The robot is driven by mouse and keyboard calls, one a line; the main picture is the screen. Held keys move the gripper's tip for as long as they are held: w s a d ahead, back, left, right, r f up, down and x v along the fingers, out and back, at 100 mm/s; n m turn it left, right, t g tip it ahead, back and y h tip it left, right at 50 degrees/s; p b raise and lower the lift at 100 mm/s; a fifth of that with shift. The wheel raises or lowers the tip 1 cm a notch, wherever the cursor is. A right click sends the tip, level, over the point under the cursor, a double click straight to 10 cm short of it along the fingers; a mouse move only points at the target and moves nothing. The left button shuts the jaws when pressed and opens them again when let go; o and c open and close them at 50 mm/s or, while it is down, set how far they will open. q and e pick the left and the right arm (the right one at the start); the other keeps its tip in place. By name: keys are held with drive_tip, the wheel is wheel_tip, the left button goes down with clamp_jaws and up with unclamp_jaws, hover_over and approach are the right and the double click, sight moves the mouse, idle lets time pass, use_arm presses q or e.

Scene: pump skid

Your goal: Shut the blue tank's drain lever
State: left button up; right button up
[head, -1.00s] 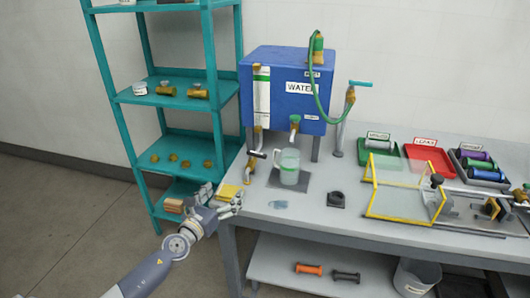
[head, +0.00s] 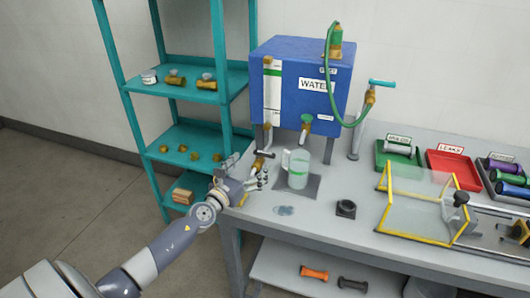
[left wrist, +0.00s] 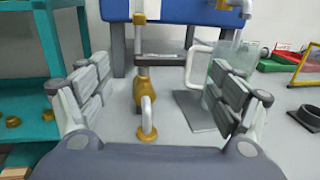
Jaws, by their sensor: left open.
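The blue tank (head: 299,80), labelled WATER, stands on legs at the back of the bench. Its drain pipe (head: 268,135) comes down at the tank's left front to a brass valve (head: 258,163). In the left wrist view the brass valve (left wrist: 145,92) carries a dark drain lever (left wrist: 160,60), which lies level, crosswise to the pipe, pointing right. My left gripper (head: 246,172) is open at the bench's left edge. In the left wrist view its fingers (left wrist: 160,92) stand wide on either side of the valve, with no contact visible. My right gripper is out of view.
A clear jug (head: 297,170) stands on a dark mat just right of the valve, close to my right finger. A teal shelf (head: 182,90) with brass fittings is on the left. A small puddle (head: 284,210) lies on the bench (head: 310,222).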

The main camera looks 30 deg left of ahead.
sight(263, 154)
use_arm(q)
drive_tip(key=w, duration=0.4)
drive_tip(key=shift+w+f+b, duration=0.1)
drive_tip(key=shift+w+b, duration=0.25)
drive_tip(key=shift+b, duration=0.05)
drive_tip(key=w, duration=0.3)
drive_tip(key=shift+a+b, duration=0.15)
drive_tip(key=shift+b, duration=0.25)
drive_tip(key=shift+w, duration=0.45)
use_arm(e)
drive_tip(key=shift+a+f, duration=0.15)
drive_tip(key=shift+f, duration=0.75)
use_arm(q)
drive_tip(key=shift+c, duration=0.8)
drive_tip(key=c, duration=0.9)
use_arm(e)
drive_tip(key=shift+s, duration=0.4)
